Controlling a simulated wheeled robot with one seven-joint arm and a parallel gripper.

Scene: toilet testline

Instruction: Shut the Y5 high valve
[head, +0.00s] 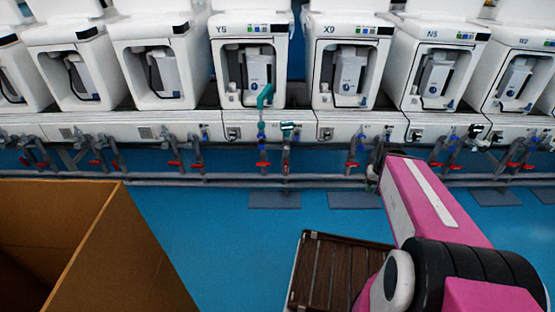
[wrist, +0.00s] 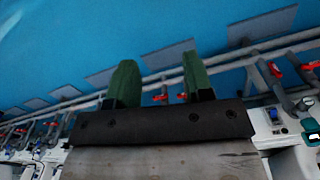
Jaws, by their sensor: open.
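The Y5 unit (head: 252,60) is a white testing station left of centre in the head view. Below it, pipes carry a red valve handle (head: 263,163) and a second red handle (head: 285,167), with blue fittings above. I cannot tell which handle is the high valve, or its setting. My gripper (wrist: 160,78) shows two green fingers spread apart in the wrist view, with nothing between them. In the head view its end is a small dark shape beyond the pink arm, to the right of the Y5 pipes and apart from them.
Similar units stand in a row, including X9 (head: 350,60) and N5 (head: 435,65), with red-handled valves below. A long horizontal pipe runs in front. A cardboard box (head: 110,240) stands front left and a brown slatted rack (head: 335,270) front centre. Blue floor (head: 230,235) lies open between them.

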